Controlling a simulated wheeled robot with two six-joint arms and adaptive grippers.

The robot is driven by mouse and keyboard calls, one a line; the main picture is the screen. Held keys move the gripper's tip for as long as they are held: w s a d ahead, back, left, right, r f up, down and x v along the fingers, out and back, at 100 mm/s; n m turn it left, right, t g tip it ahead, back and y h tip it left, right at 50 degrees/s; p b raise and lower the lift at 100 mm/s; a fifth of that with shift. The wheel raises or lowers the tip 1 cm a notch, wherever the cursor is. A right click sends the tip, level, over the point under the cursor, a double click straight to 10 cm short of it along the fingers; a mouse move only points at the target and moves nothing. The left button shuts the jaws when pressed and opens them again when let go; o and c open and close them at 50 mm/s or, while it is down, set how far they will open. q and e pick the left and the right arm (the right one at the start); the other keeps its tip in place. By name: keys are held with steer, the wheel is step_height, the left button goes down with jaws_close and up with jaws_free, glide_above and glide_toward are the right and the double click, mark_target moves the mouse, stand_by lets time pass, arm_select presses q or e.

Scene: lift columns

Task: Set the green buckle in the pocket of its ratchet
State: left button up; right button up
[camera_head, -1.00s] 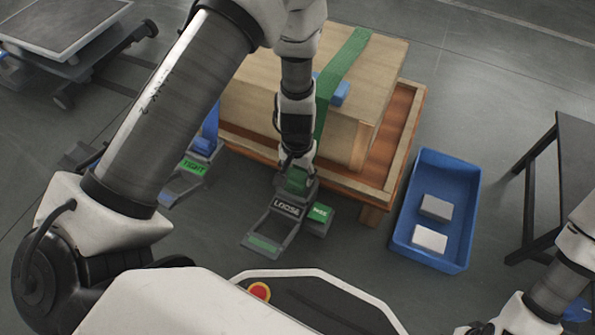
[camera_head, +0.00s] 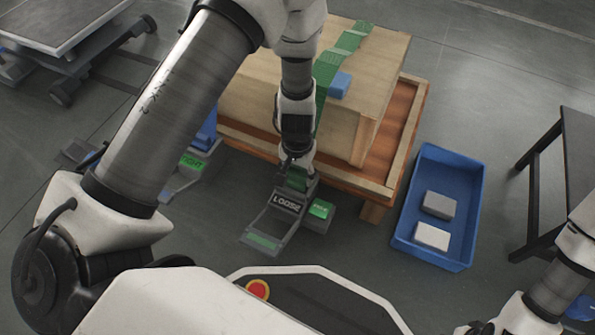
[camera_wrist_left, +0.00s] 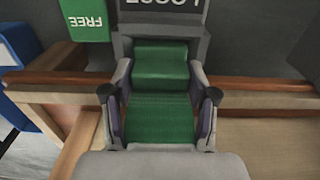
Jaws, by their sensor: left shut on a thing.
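The green buckle (camera_head: 297,179) is at the end of the green strap (camera_head: 352,38), at the top end of the grey ratchet (camera_head: 268,222), whose label reads LOOSE. My left gripper (camera_head: 298,165) points down and is shut on the buckle. In the left wrist view the buckle (camera_wrist_left: 160,66) lies against the ratchet body, with the strap (camera_wrist_left: 160,115) running between the fingers of the left gripper (camera_wrist_left: 160,95). I cannot tell whether the buckle sits fully in the pocket. My right gripper's fingers are not visible; only its arm shows at bottom right.
A green FREE tag (camera_head: 320,208) is beside the ratchet. A wooden crate (camera_head: 385,75) stands on a pallet (camera_head: 408,125) behind. A second ratchet, labelled TIGHT (camera_head: 190,162), is to the left. A blue bin (camera_head: 480,170) with two grey blocks and a dark table (camera_head: 575,150) are right.

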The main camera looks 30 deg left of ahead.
arm_select(q)
steer(key=o, duration=1.5)
steer(key=shift+r, duration=0.1)
step_height(320, 180, up, 12)
steer(key=shift+f, duration=0.1)
